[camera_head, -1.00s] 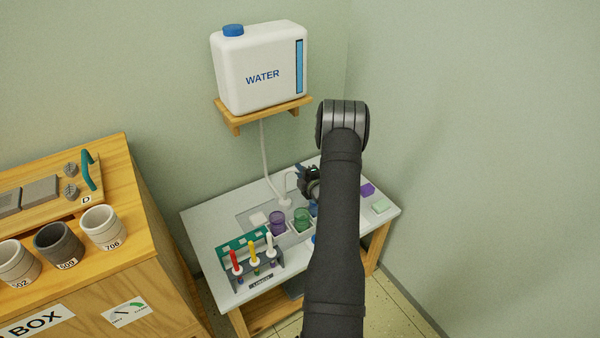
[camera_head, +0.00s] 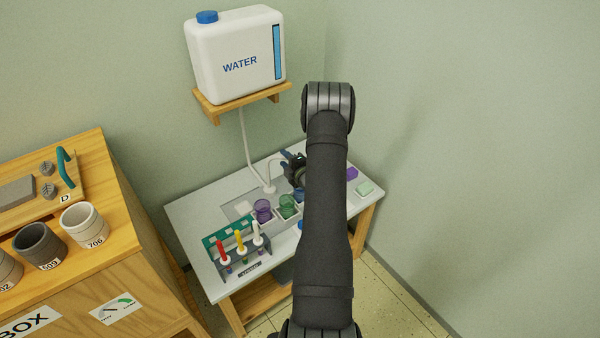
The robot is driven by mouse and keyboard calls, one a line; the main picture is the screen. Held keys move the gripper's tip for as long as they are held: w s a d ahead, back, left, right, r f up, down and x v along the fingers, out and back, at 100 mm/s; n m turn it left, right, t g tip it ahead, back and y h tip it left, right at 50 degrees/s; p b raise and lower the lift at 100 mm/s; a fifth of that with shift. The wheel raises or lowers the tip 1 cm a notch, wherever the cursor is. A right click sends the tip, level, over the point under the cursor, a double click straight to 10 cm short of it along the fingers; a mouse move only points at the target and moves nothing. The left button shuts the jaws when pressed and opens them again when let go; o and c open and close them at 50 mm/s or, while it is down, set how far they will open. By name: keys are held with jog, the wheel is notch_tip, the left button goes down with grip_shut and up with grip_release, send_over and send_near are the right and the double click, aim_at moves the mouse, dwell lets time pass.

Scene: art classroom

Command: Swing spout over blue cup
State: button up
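The white spout (camera_head: 267,167) rises from a round base (camera_head: 269,188) at the back of the grey table and bends over to the right. Its outlet end is at my gripper and is hidden there. My gripper (camera_head: 291,163) is dark and small in view, close beside or at the spout's tip; I cannot tell whether its fingers touch or hold it. The blue cup (camera_head: 299,195) stands right of the green cup (camera_head: 287,206), mostly hidden behind my arm. The purple cup (camera_head: 263,210) stands left of the green cup.
A water tank (camera_head: 240,65) sits on a wall shelf (camera_head: 240,103), its hose running down to the spout base. A rack (camera_head: 240,262) with red, yellow and white tools stands at the table's front left. Purple (camera_head: 352,173) and pale green (camera_head: 364,188) blocks lie at right.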

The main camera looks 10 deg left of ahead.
jog(key=v, duration=1.5)
jog(key=shift+s+d, duration=0.2)
jog(key=shift+s, duration=0.05)
jog(key=x, duration=1.7)
jog(key=shift+w+a, duration=0.1)
jog(key=shift+w, duration=0.1)
